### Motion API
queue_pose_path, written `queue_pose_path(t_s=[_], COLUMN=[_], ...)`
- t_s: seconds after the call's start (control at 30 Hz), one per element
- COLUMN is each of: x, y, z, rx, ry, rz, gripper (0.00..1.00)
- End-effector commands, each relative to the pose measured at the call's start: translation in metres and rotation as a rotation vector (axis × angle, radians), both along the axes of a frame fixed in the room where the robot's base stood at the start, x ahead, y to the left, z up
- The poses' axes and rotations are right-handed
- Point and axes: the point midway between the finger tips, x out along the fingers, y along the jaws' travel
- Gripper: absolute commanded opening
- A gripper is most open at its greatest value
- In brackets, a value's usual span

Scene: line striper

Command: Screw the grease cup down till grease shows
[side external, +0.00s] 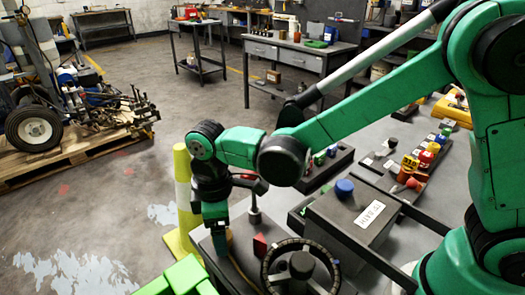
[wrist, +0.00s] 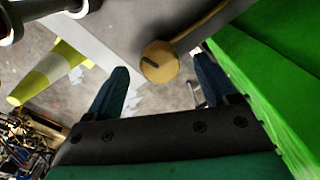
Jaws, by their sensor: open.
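A round brass-coloured cap with a dark slot or bar on top, which looks like the grease cup (wrist: 160,66), sits at the edge of a grey surface in the wrist view. A tan line or hose runs up and right from it. My gripper (wrist: 161,72) is open, with one dark finger to the left of the cap and one to the right. Clear gaps show on both sides, and I cannot tell whether the cap is at finger height. In the side view my gripper (side external: 215,215) points down at the left of the grey machine, and mostly hides the cup. I see no grease.
A black ring-shaped wheel (side external: 298,268) and a small red block (side external: 260,245) are right of my gripper. A yellow-and-white striped post (side external: 182,190) stands close at left. A green panel (wrist: 270,70) lies close to the right finger. A grey box (side external: 345,215) stands further right.

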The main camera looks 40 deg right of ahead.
Motion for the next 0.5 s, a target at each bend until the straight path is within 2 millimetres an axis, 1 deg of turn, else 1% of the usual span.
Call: queue_pose_path(t_s=[0.03, 0.13, 0.4, 0.47, 0.5], x=[0.0001, -0.0002, -0.0004, -0.0004, -0.0004], y=[-0.0001, -0.0001, -0.0002, -0.0002, -0.0002], z=[-0.0047, -0.0101, -0.0115, -0.0114, -0.0114], rx=[0.000, 0.000, 0.000, 0.000, 0.000], ry=[0.000, 0.000, 0.000, 0.000, 0.000], rz=[0.000, 0.000, 0.000, 0.000, 0.000], gripper=[0.78, 0.78, 0.78, 0.61, 0.50])
